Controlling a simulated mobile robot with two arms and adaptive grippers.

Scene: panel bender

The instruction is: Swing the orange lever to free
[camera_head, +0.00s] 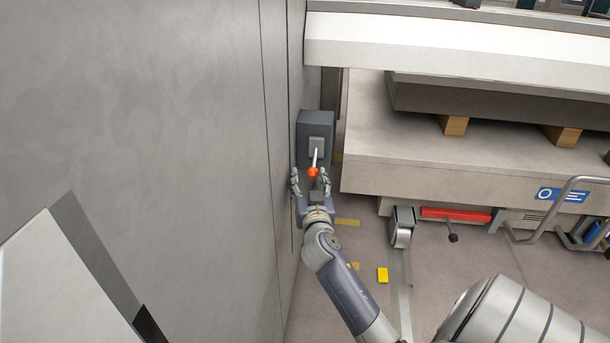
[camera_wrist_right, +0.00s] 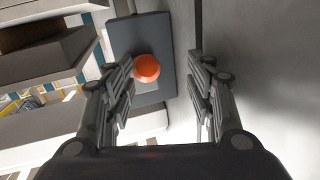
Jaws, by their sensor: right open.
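The lever (camera_head: 314,157) is a pale rod with an orange knob (camera_head: 313,172) at its end. It stands out from a dark grey box (camera_head: 316,122) on the wall to the left. My right gripper (camera_head: 311,180) is open, with its fingers on either side of the orange knob. In the right wrist view the knob (camera_wrist_right: 146,68) shows between and beyond the two fingers (camera_wrist_right: 160,92), nearer the left finger, with the dark box behind it. I cannot tell whether a finger touches the knob. My left gripper is not in view.
A tall grey wall (camera_head: 150,130) runs close along the left of my right arm. A pale machine bed (camera_head: 420,165) stands to the right. A red bar (camera_head: 455,214) and a metal rail (camera_head: 545,220) are low down.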

